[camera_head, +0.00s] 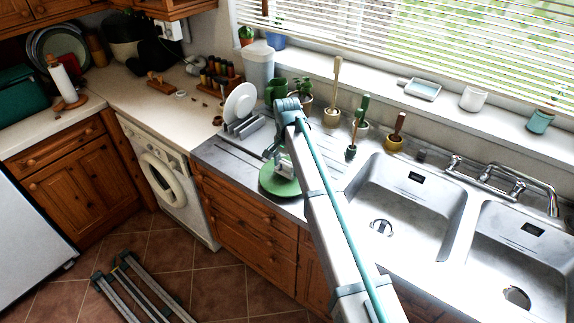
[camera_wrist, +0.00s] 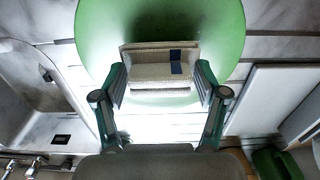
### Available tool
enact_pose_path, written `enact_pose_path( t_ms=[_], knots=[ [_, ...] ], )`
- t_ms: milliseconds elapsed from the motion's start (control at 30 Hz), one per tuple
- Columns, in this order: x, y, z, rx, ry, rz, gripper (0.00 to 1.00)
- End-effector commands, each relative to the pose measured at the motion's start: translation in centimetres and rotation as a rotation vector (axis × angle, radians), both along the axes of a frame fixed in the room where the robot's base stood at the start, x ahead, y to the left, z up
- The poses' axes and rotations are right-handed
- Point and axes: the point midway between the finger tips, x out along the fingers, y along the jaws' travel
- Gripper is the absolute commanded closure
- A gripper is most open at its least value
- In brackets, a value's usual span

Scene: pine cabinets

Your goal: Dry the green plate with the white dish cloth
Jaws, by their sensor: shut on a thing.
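The green plate (camera_head: 277,181) lies on the ridged drainboard left of the sink in the head view. It fills the upper middle of the wrist view (camera_wrist: 222,45). The white dish cloth (camera_wrist: 148,68) is a folded pad with a dark blue patch, between my fingers and over the plate. My gripper (camera_wrist: 160,85) is shut on the cloth. In the head view my gripper (camera_head: 282,165) is over the plate, with a bit of the white cloth showing. I cannot tell whether the cloth presses on the plate. My gripper hides part of the plate.
A dish rack with a white plate (camera_head: 240,102) stands behind the green plate. The steel sink (camera_head: 408,205) is to the right, empty. The drainboard's front edge is close to the plate.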

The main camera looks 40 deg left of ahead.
Motion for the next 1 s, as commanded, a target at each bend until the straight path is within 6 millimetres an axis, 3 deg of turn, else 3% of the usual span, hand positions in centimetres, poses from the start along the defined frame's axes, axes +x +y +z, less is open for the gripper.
enact_pose_path(
  t_ms=[33,333,1000],
  knots=[
    [0.0,0.0,0.0,0.000,0.000,0.000,0.50],
    [0.0,0.0,0.0,0.000,0.000,0.000,0.98],
    [0.0,0.0,-1.0,0.000,0.000,0.000,0.98]
  ],
)
